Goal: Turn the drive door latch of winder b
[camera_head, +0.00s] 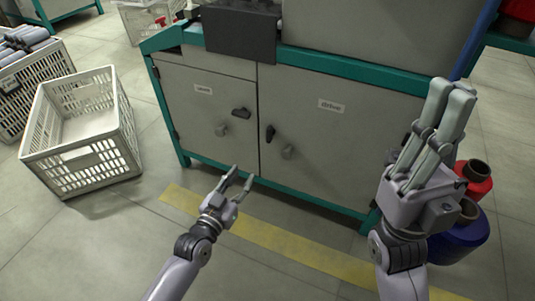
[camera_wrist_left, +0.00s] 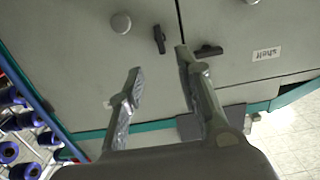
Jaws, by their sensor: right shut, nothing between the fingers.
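The drive door (camera_head: 340,135) is a grey panel of the cabinet with a "drive" label. Its dark latch (camera_head: 270,134) stands upright by the seam between the doors. The latch also shows in the left wrist view (camera_wrist_left: 159,39), just beyond my fingertips. A round grey knob (camera_head: 288,152) sits beside it. My left gripper (camera_head: 243,175) is open and empty, below the latch in the head view. In the left wrist view its two fingers (camera_wrist_left: 160,73) are apart, not touching the latch. My right gripper (camera_head: 450,90) is shut and empty, at the cabinet's right.
The shelf door (camera_head: 195,90) has a dark latch (camera_head: 241,112) lying sideways, close to the drive latch. A white crate (camera_head: 75,152) stands on the floor at left. Red (camera_head: 474,178) and blue (camera_head: 462,238) spools stand beside the right gripper. The floor before the cabinet is clear.

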